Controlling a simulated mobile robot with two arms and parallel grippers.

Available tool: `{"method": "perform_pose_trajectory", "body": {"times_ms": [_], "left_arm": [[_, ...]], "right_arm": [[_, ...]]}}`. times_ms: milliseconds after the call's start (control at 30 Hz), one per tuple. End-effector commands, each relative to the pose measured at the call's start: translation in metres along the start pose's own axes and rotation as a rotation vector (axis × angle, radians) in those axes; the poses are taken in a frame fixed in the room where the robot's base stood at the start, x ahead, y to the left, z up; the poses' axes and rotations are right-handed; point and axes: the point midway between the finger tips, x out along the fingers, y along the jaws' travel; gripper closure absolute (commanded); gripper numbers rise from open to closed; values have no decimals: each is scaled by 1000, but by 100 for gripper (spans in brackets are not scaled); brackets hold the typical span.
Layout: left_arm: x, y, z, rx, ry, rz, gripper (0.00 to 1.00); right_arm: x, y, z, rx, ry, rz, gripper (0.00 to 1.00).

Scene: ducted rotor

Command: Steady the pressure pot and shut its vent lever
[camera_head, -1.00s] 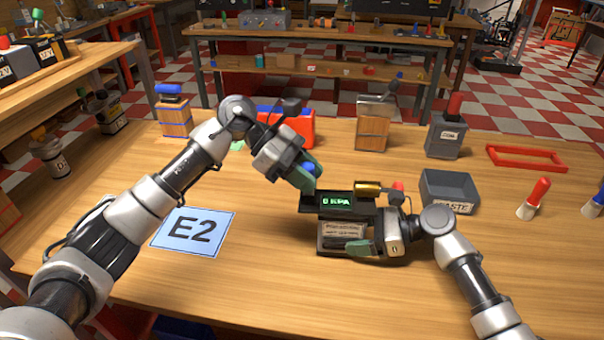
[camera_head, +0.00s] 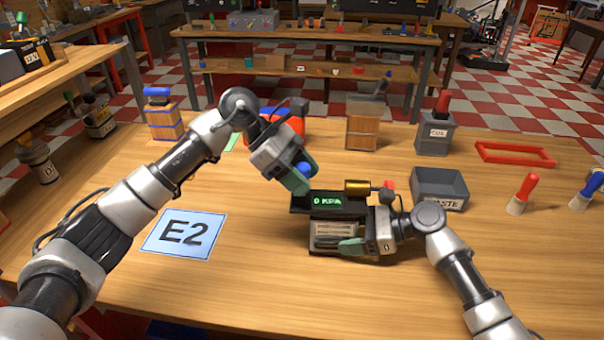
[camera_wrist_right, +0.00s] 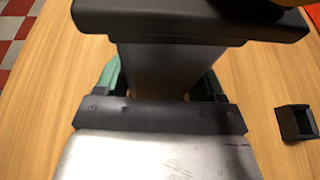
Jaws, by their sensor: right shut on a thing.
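The pressure pot (camera_head: 326,225) stands on the table, with a dark top, a green display reading 0 KPA (camera_head: 328,201), a brass cylinder (camera_head: 357,187) and a red knob. My right gripper (camera_head: 362,244) is shut on the pot's body at its lower front. In the right wrist view, its green fingers lie on either side of the grey body (camera_wrist_right: 165,70). My left gripper (camera_head: 300,178) is at the pot's upper left, beside a blue knob (camera_head: 303,169), which may be the vent lever's end. The far finger is hidden, so its grip and the lever's position are unclear.
A grey waste bin (camera_head: 440,187) stands right of the pot. Behind are a wooden block with a lever (camera_head: 363,130), a grey box with a red handle (camera_head: 434,137) and a red frame (camera_head: 515,153). A blue E2 card (camera_head: 183,234) lies left. The front table is clear.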

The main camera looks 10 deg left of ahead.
Motion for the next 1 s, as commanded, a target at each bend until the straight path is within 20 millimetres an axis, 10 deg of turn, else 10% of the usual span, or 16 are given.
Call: {"method": "perform_pose_trajectory", "body": {"times_ms": [433, 1000], "left_arm": [[-10, 1, 0, -1, 2, 4, 44], [-112, 1, 0, 0, 0, 2, 44]], "right_arm": [[0, 0, 2, -3, -4, 1, 52], [0, 0, 2, -3, -4, 1, 52]]}}
